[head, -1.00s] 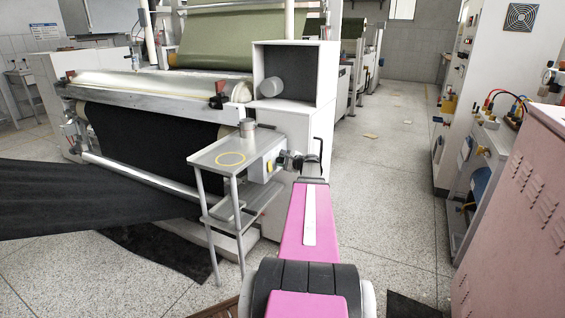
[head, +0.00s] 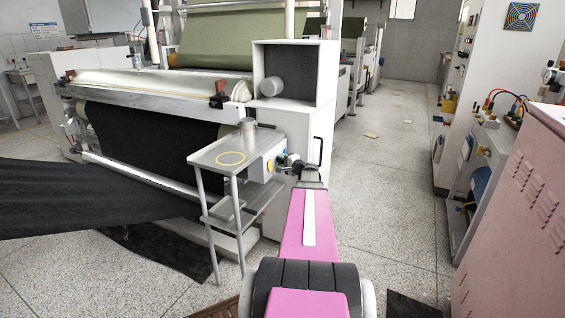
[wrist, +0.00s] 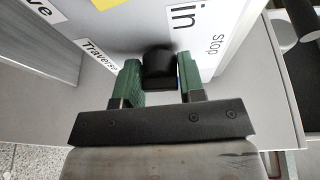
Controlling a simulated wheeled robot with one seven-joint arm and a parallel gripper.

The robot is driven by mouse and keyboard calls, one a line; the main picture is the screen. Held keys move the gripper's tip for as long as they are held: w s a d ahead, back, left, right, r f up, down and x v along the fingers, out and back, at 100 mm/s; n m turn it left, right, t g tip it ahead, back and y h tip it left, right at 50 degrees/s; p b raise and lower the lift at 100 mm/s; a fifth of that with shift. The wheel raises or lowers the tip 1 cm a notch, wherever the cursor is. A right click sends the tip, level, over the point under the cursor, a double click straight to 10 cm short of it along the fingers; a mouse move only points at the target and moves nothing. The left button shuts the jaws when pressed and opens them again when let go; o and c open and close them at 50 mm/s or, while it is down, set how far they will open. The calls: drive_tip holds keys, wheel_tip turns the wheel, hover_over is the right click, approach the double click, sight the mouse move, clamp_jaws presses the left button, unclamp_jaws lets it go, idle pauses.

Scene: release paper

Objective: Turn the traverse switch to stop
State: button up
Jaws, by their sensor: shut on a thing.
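The traverse switch is a black knob (wrist: 158,62) on a pale panel (wrist: 135,22), seen in the wrist view. The label "Traverse" (wrist: 97,52) is to its lower left, "in" (wrist: 184,20) to its upper right and "stop" (wrist: 218,44) to its right. My gripper (wrist: 158,76) has its green fingers on either side of the knob and is shut on it. Which way the knob points cannot be told. In the head view the switch box (head: 267,166) is at the right end of the small metal table, with my gripper (head: 284,161) against its right side; the knob is hidden there.
The metal table (head: 214,157) stands beside the white machine cabinet (head: 306,144). A cloth roller machine (head: 160,90) with black fabric (head: 90,190) is at left. A pink cabinet (head: 520,215) is at right.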

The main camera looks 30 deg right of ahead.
idle(0.4)
drive_tip(key=o, duration=0.9)
drive_tip(key=shift+s, duration=0.1)
drive_tip(key=v, duration=1)
drive_tip(key=shift+s+d, duration=0.15)
drive_tip(key=shift+s, duration=0.2)
